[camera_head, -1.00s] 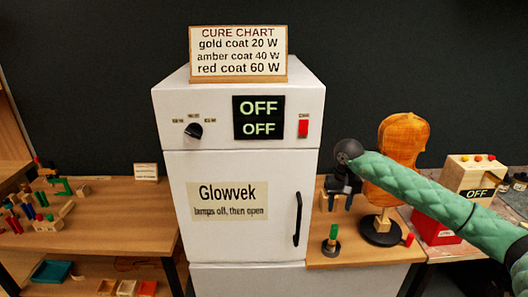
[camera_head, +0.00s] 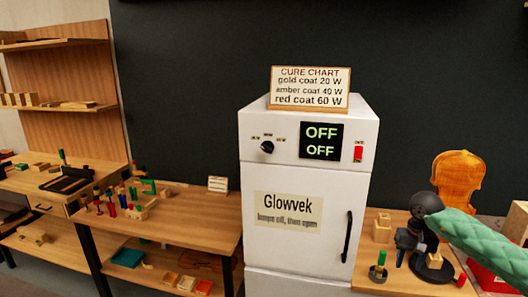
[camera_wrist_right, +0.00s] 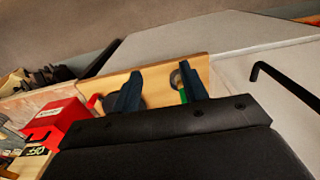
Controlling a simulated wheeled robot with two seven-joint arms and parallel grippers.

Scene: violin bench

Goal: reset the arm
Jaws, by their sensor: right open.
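My right arm comes in from the right in the head view. Its gripper (camera_head: 406,246) hangs down over the small wooden bench right of the white cabinet, in front of and left of the violin body (camera_head: 458,178). In the right wrist view the two dark fingers (camera_wrist_right: 157,90) are apart with nothing between them. Beyond them are the bench top (camera_wrist_right: 150,75) and a small green piece near the right finger. The violin body stands upright on a stand with a round black base (camera_head: 440,274), partly hidden by my arm. My left gripper is not in view.
The white cabinet (camera_head: 300,190) is shut, its displays reading OFF. Its black handle (camera_head: 347,236) faces the bench. A small post with a green top (camera_head: 379,264) stands near the gripper. A red box (camera_wrist_right: 57,120) lies to the right. A table with several coloured pieces (camera_head: 190,215) is left.

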